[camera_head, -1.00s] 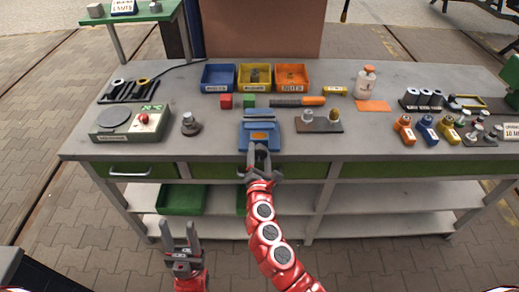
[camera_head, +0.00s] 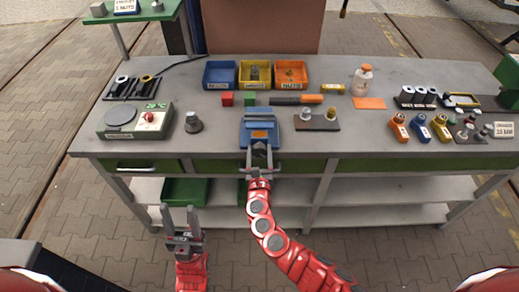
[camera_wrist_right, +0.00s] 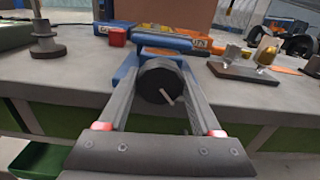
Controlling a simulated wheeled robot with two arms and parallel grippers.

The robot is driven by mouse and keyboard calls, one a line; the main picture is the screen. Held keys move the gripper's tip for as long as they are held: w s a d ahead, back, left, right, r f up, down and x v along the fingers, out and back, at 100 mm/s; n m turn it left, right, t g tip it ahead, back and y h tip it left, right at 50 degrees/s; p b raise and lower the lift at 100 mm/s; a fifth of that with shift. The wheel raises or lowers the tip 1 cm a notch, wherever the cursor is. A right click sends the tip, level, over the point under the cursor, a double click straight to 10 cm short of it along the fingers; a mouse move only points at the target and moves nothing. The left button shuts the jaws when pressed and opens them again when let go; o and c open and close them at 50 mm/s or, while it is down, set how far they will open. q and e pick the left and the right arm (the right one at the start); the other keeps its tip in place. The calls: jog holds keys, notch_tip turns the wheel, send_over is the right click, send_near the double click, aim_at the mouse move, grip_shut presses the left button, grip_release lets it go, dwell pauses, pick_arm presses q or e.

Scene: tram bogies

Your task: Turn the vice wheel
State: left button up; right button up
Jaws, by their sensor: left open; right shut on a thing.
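The blue vice (camera_head: 260,125) is at the front edge of the grey workbench, and its blue body also shows in the right wrist view (camera_wrist_right: 127,69). Its dark round wheel (camera_wrist_right: 160,80) faces me, with a short pale handle on its face. My right gripper (camera_head: 260,152) reaches up to the vice from below. In the right wrist view its two fingers (camera_wrist_right: 160,72) are on either side of the wheel, shut on it. The wheel is mostly hidden by the fingers in the head view. My left gripper (camera_head: 179,212) is open and empty, low in front of the bench.
A workbench (camera_head: 350,142) carries blue, yellow and orange bins (camera_head: 291,86), a red cube (camera_head: 228,99), a green cube (camera_head: 249,99) and a block with two knobs (camera_head: 318,123) right of the vice. A grey post (camera_head: 193,122) stands left. A green crate (camera_head: 185,191) is on the shelf below.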

jog(key=shift+f, duration=0.25)
dwell(0.3)
jog(key=o, duration=1.4)
jog(key=shift+r, duration=0.1)
jog(key=s+b, duration=0.3)
jog(key=s, duration=1.4)
jog(key=shift+s+b, duration=0.25)
jog(key=shift+b, duration=0.15)
